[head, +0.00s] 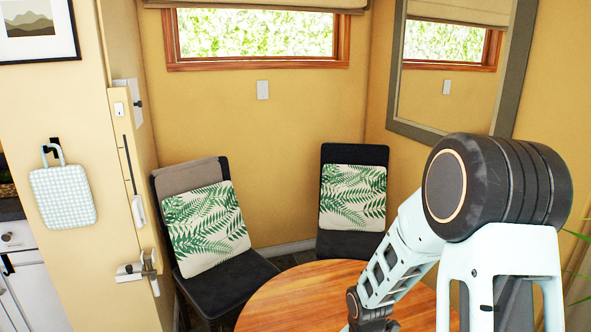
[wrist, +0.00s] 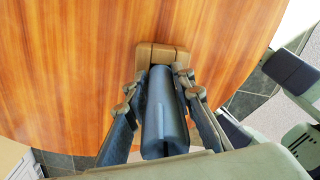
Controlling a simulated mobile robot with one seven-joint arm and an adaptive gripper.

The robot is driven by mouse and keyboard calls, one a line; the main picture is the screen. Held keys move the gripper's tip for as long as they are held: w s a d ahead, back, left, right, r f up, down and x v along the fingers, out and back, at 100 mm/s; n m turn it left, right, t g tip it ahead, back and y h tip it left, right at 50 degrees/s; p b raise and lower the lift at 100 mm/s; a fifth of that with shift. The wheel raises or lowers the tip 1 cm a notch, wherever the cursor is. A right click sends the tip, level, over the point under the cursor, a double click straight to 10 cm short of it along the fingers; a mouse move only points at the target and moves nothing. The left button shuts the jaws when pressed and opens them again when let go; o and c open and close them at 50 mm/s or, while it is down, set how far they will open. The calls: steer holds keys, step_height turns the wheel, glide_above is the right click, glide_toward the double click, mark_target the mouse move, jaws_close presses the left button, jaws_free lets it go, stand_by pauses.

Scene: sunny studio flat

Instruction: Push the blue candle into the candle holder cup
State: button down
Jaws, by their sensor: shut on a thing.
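The blue candle (wrist: 163,112), a dark blue cylinder, lies lengthwise between the two fingers of my gripper (wrist: 160,78) in the wrist view. My gripper is shut on it. A brown block-like piece, which looks like the candle holder cup (wrist: 161,52), is on the wooden table at the candle's far end. The candle's end meets or overlaps it in the picture. I cannot tell whether the candle is inside the cup. In the head view the candle, the cup and my gripper are out of sight; my arm reaches down to the table.
The round wooden table (head: 290,300) is bare around the cup. Two dark chairs with leaf-pattern cushions, one at left (head: 207,228) and one at the back (head: 352,197), stand close by it.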

steer(key=shift+r, duration=0.1)
stand_by(0.3)
steer(key=shift+r+p, duration=2.9)
steer(key=shift+r, duration=0.05)
steer(key=shift+d, duration=0.1)
